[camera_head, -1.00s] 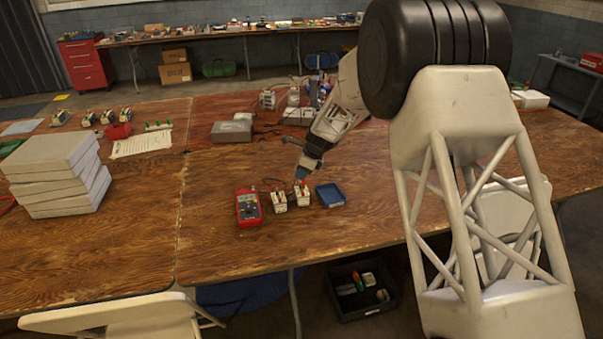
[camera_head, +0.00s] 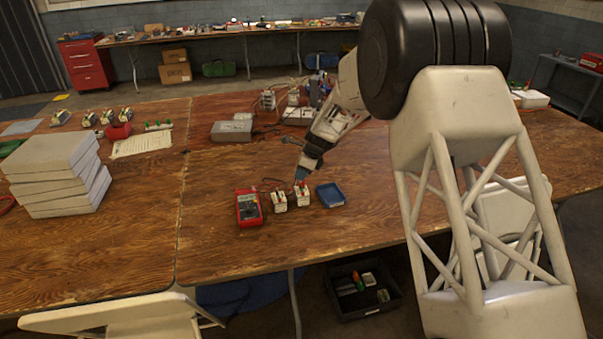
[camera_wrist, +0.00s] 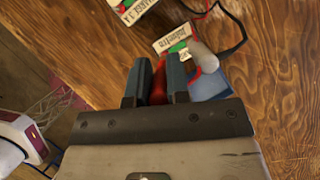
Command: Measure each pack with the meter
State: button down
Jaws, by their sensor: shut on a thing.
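The red meter (camera_head: 249,207) lies on the wooden table at the front centre. Two white packs stand beside it, a left pack (camera_head: 279,202) and a right pack (camera_head: 303,197), with a dark lead near them. My gripper (camera_head: 302,177) points down right above the right pack. In the wrist view my gripper (camera_wrist: 157,85) is shut on a red probe (camera_wrist: 158,82). One pack with a green label (camera_wrist: 172,44) lies just beyond the fingertips, and another pack (camera_wrist: 130,8) is at the top edge. Whether the probe tip touches a pack is hidden.
A blue tray (camera_head: 330,195) sits right of the packs. A grey box (camera_head: 232,130) and more gear stand behind. At left are stacked white boxes (camera_head: 58,172), a paper sheet (camera_head: 141,143) and several small packs at the back. The front table edge is clear.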

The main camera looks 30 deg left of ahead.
jog(key=shift+f, duration=0.95)
dwell(1.6)
jog(key=c, duration=0.7)
grip_release()
jog(key=shift+r, duration=0.15)
jog(key=shift+r, duration=3.65)
